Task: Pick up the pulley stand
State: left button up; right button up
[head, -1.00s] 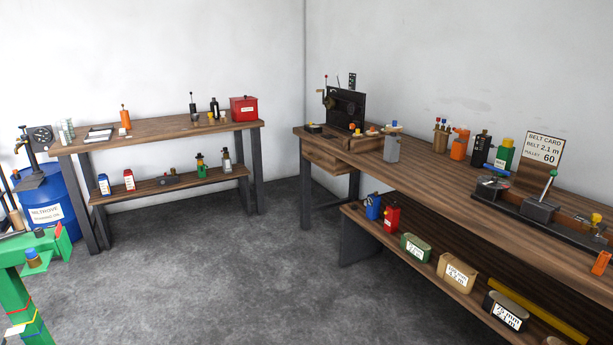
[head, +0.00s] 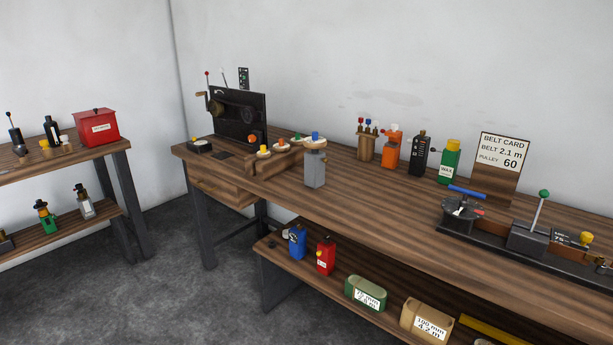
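On the long wooden bench (head: 380,225), a grey upright block (head: 315,170) carries a pale disc with a blue knob (head: 315,138) on top. Just left of it is a low wooden rack (head: 273,165) with pale discs that have yellow, green and other coloured knobs. I cannot tell for sure which of these two is the pulley stand; the block partly hides the rack's right end. Neither of my grippers is in view, and nothing touches the block or the rack.
A black machine (head: 240,115) with a crank stands behind the rack. Orange, black and green containers (head: 450,162), a belt card (head: 498,165) and a clamp fixture (head: 527,237) stand to the right. The bench front between block and fixture is clear. The lower shelf holds cans and labelled boxes.

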aim_at(314, 167)
jog(key=i+j+z, duration=0.5)
jog(key=i+j, duration=0.15)
jog(key=i, duration=0.15)
jog(key=i+j+z, duration=0.25)
jog(key=j, duration=0.2)
jog(key=i+j+z, duration=0.2)
jog(key=i+j, duration=0.15)
jog(key=j, duration=0.15)
jog(key=i+j+z, duration=0.25)
jog(key=j, duration=0.3)
